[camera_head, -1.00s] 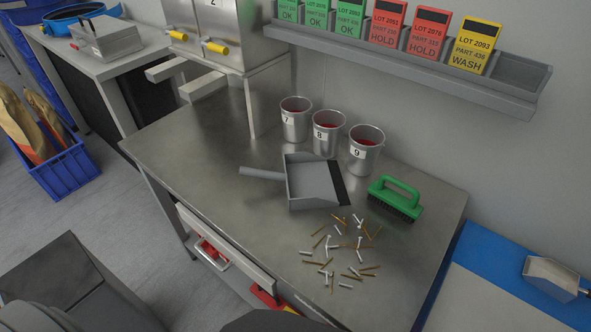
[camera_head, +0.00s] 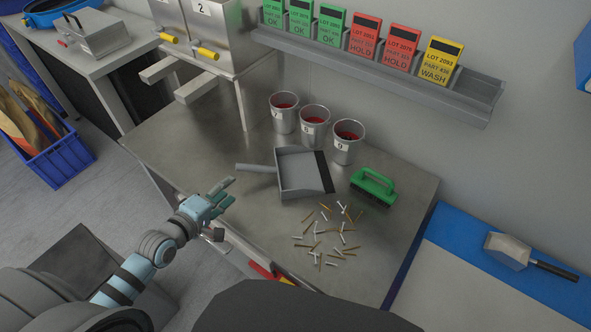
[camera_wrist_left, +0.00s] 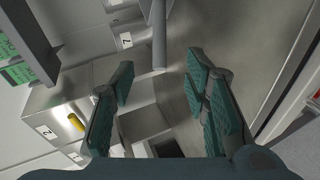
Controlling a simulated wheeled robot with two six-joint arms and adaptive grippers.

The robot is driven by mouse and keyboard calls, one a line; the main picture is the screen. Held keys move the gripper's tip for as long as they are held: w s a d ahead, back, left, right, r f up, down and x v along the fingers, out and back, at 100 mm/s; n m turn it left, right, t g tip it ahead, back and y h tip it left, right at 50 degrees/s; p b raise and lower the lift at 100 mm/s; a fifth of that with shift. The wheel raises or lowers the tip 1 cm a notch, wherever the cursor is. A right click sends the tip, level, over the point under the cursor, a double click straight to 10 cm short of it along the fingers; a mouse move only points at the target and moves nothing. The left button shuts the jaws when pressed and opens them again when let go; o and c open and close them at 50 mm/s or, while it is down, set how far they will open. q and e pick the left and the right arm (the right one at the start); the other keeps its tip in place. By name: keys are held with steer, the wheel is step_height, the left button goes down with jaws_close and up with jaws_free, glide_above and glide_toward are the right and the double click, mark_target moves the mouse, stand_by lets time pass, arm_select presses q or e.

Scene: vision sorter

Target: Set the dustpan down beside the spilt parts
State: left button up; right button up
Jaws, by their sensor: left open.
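The grey dustpan (camera_head: 297,186) lies on the steel table, its handle (camera_head: 257,168) pointing left and its dark lip to the right. The spilt parts (camera_head: 325,238), brass and silver pins, lie scattered just in front of it, apart from it. My left gripper (camera_head: 230,191) is open and empty over the table's left front edge, left of and nearer than the dustpan handle. In the left wrist view its teal fingers (camera_wrist_left: 160,75) are spread with nothing gripped. My right gripper is not in view.
A green brush (camera_head: 373,187) stands right of the dustpan. Three metal cups (camera_head: 314,128) with red contents stand behind it. A steel dispenser (camera_head: 215,40) is at the back left, a card rack (camera_head: 400,75) on the wall. The table's left part is clear.

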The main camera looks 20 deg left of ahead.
mark_target(249, 170)
arm_select(q)
steer(key=b+x, duration=0.2)
steer(key=x, duration=0.4)
steer(key=b+x, duration=0.3)
steer(key=x, duration=0.4)
steer(key=shift+a+f+b, duration=0.1)
steer(key=shift+a+b, duration=0.1)
steer(key=shift+b, duration=0.15)
steer(key=shift+w+d+f, duration=0.1)
steer(key=shift+w, duration=0.25)
jaws_close()
